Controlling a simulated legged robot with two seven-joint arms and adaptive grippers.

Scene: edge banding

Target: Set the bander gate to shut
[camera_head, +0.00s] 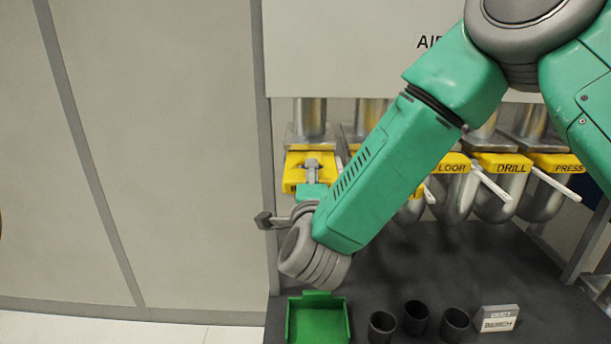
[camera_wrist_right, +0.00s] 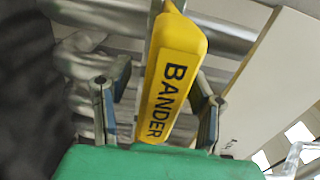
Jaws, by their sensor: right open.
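The bander gate (camera_wrist_right: 172,85) is a yellow block lettered BANDER in the right wrist view. In the head view a yellow gate block (camera_head: 295,172) is the leftmost of the row, partly covered by my right gripper, and its lettering is hidden. My right gripper (camera_wrist_right: 155,100) is open, with one finger on each side of the yellow block in the wrist view. I cannot tell whether the fingers touch it. In the head view the right gripper (camera_head: 288,194) is at the left end of the row. I cannot make out the bander gate's lever. My left gripper is out of view.
More yellow gates, including DRILL (camera_head: 510,166) and PRESS (camera_head: 570,168), stand to the right with pale levers. Below are a green tray (camera_head: 318,303), several dark cups (camera_head: 416,317) and a DUCT BENCH sign (camera_head: 499,319) on a dark bench. A grey panel is at left.

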